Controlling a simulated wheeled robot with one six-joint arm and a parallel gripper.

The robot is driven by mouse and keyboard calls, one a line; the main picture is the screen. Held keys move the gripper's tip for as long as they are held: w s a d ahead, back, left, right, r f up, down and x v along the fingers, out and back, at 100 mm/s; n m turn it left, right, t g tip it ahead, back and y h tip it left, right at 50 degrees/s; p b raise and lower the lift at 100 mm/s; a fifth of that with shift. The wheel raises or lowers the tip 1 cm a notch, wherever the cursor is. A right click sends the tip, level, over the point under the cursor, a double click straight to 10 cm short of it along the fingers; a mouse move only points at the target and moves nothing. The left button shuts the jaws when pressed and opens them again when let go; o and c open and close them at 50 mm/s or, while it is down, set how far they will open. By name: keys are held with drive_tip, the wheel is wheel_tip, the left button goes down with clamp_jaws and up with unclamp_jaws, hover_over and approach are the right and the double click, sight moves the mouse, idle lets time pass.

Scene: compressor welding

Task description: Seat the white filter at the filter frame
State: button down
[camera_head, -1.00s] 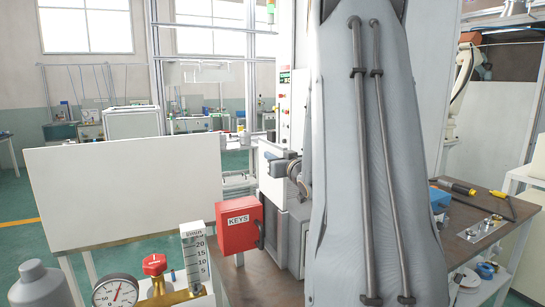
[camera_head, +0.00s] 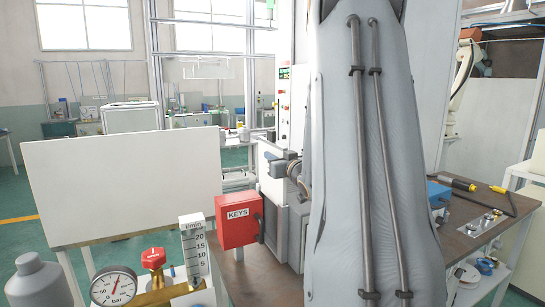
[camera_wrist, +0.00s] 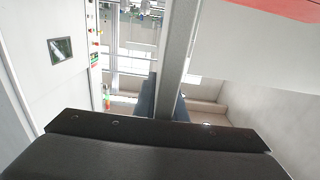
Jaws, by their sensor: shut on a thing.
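In the wrist view, a dark slab with a bolted edge, which looks like the body of my gripper (camera_wrist: 160,138), fills the bottom. In the head view, my large grey arm covers the right of centre and hides the gripper. I cannot make out the white filter or the filter frame in either view. A grey post (camera_wrist: 178,60) rises beyond the slab in the wrist view.
A red KEYS box (camera_head: 239,221) and a pressure gauge (camera_head: 113,287) stand at the front. A white board (camera_head: 125,185) is at left. A brown bench (camera_head: 465,235) with tools is at right. A red surface (camera_wrist: 285,8) crosses the wrist view's top right corner.

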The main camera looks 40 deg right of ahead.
drive_tip(key=shift+f+b, duration=1.35)
drive_tip(key=shift+f, duration=0.75)
drive_tip(key=c, duration=1.7)
unclamp_jaws()
drive_tip(key=shift+c, duration=0.2)
drive_tip(key=b+v, duration=0.2)
drive_tip(key=v, duration=0.5)
drive_tip(key=shift+s, duration=0.4)
drive_tip(key=shift+s, duration=0.1)
